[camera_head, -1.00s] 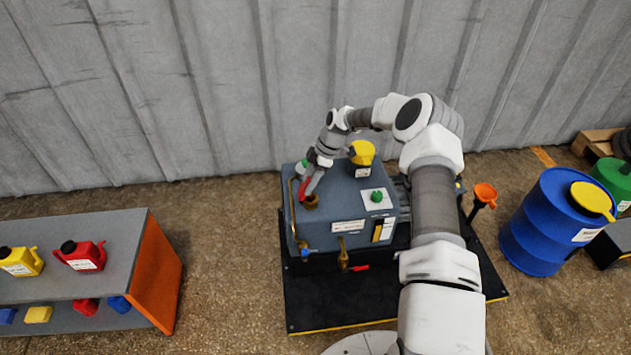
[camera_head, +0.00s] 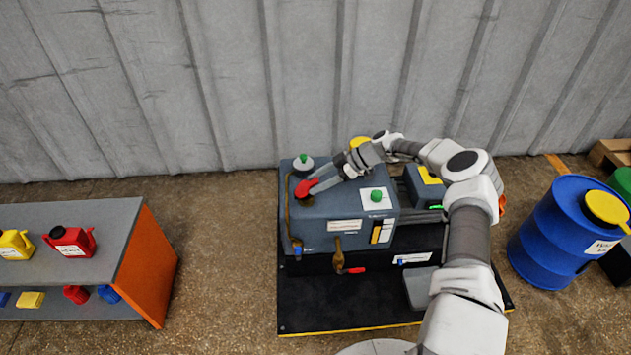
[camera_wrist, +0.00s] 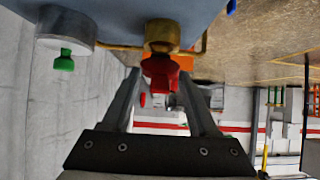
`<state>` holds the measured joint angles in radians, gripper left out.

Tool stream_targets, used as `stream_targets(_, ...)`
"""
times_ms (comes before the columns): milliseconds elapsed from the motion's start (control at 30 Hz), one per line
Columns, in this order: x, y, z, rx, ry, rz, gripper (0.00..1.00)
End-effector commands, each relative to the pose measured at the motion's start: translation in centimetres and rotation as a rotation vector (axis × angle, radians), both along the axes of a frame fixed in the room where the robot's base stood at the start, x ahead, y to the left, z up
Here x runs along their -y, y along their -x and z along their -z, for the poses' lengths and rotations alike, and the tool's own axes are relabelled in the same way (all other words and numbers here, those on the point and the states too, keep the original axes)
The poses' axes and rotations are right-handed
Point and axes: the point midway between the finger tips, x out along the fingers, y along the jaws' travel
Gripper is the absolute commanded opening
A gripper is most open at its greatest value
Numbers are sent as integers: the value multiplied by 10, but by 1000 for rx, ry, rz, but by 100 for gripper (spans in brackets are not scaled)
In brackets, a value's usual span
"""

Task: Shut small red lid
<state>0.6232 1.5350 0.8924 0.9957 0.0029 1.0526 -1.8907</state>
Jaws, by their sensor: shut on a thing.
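The small red lid (camera_head: 306,188) is at the brass filler neck on the left part of the grey-blue machine top (camera_head: 335,205). In the wrist view the red lid (camera_wrist: 160,68) sits against the brass neck (camera_wrist: 162,36). My gripper (camera_head: 313,187) reaches in low from the right, with its fingers around the lid. In the wrist view my gripper (camera_wrist: 158,82) has the red piece between its fingertips. The head view shows the lid lying over the neck. I cannot tell whether it is fully seated.
A green-knobbed round cap (camera_head: 303,162) stands behind the lid, and a green knob on a white plate (camera_head: 376,196) to its right. A brass tap with a red handle (camera_head: 345,262) is on the machine front. A shelf with canisters (camera_head: 80,220) is left, a blue drum (camera_head: 565,230) right.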

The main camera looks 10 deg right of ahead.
Motion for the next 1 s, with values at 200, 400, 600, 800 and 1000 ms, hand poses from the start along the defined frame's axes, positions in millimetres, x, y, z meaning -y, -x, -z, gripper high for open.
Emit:
stream_targets(200,4,0,7,4,-92,2,0)
stream_targets(400,5,0,8,7,-129,0,0)
stream_targets(600,5,0,9,8,-135,0,0)
stream_targets(800,5,0,9,8,-135,0,0)
stream_targets(1000,5,0,9,7,-134,-1,90)
